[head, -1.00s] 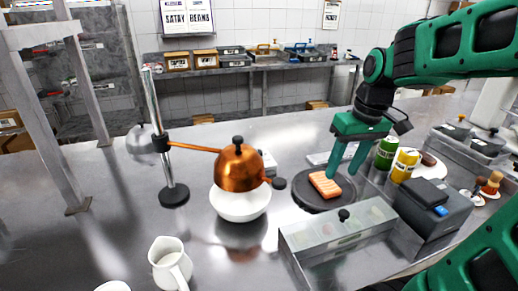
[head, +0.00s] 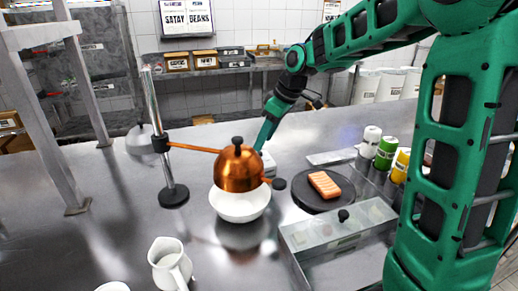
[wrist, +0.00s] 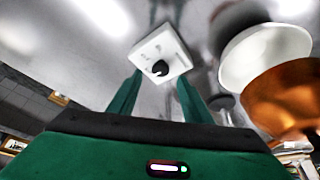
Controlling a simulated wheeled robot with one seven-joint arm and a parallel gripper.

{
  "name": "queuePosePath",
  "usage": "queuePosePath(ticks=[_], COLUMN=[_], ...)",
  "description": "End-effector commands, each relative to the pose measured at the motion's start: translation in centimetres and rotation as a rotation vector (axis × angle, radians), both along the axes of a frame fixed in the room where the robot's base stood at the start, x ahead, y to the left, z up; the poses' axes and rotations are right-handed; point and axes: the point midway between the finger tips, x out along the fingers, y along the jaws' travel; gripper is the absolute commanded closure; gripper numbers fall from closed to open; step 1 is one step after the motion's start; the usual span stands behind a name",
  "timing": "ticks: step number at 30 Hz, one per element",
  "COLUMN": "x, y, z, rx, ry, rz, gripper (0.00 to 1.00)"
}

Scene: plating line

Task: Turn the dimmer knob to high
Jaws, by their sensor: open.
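The dimmer is a white square box (wrist: 170,47) with a round black knob (wrist: 160,69) on its face, seen in the wrist view. A pale mark shows on the knob; the setting marks are too small to read. In the head view only a sliver of the box (head: 269,165) shows behind the copper dome. My gripper (wrist: 160,79) is open and empty, its green fingers on either side of the knob in the picture. I cannot tell whether they touch it. In the head view my gripper (head: 267,131) points down behind the dome, its fingertips hidden.
The copper dome (head: 238,172) hangs from a stand (head: 174,194) over a white bowl (head: 240,205), close in front of the dimmer. A dark round board (head: 312,201) with an orange-pink slab (head: 324,184) lies to the right. Bottles (head: 385,153) stand beyond it. A white jug (head: 170,265) stands in front.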

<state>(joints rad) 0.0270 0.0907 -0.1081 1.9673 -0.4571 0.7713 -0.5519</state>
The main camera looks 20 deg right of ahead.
Motion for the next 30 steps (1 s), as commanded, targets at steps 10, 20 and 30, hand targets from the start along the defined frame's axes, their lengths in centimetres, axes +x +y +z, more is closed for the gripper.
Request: queuePosePath(ticks=[10, 20, 30], x=[1.1, 1.2, 1.2], y=[1.1, 1.2, 1.2], z=[-3.8, -4.2, -4.1], rx=[0.0, 0.0, 0.0], ry=[0.001, 0.001, 0.0], rz=[0.0, -0.001, -0.004], gripper=[0.55, 0.55, 0.96])
